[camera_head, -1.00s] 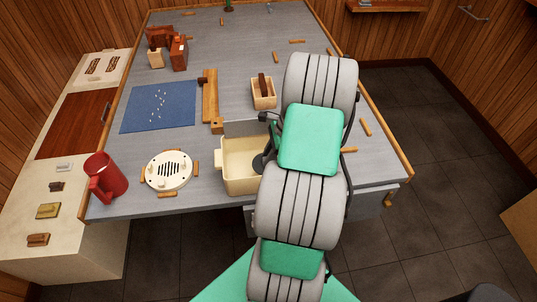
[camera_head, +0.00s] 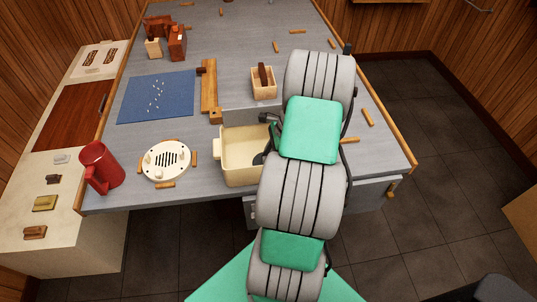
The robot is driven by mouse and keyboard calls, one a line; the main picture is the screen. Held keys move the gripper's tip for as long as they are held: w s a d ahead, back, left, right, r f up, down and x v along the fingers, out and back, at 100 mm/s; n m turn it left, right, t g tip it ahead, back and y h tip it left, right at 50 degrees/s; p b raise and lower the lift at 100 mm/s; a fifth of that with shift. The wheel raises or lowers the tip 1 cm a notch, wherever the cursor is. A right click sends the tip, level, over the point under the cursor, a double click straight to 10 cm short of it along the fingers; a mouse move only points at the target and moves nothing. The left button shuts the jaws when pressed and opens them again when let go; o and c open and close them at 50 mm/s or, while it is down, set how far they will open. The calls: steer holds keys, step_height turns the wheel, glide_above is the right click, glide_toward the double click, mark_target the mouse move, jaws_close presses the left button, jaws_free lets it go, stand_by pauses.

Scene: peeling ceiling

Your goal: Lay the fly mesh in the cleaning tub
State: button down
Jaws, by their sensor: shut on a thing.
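The cleaning tub (camera_head: 231,178) is a cream, open box with a side lug, standing at the table's front edge just left of my arm. A flat grey panel (camera_head: 245,115), which looks like the fly mesh, shows upright at the tub's far side. Its right end is hidden behind my arm. My gripper (camera_head: 266,146) is mostly hidden by my arm links; only dark parts show over the tub's right side. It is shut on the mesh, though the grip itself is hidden. I cannot tell whether the mesh touches the tub.
A round cream slotted plate (camera_head: 167,160) and a red mug (camera_head: 99,167) stand left of the tub. A blue mat (camera_head: 157,97), a wooden bar (camera_head: 209,90) and a small wooden box (camera_head: 264,83) lie behind. Small wooden blocks are scattered around the grey table (camera_head: 240,40).

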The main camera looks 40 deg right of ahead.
steer(key=shift+f, duration=0.35)
stand_by(0.6)
steer(key=c, duration=1.1)
jaws_free()
steer(key=shift+c, duration=0.2)
steer(key=shift+r, duration=0.1)
steer(key=v, duration=0.7)
steer(key=shift+d+r+b, duration=0.2)
steer(key=shift+r+b, duration=0.05)
steer(key=shift+b, duration=0.1)
steer(key=shift+s, duration=0.15)
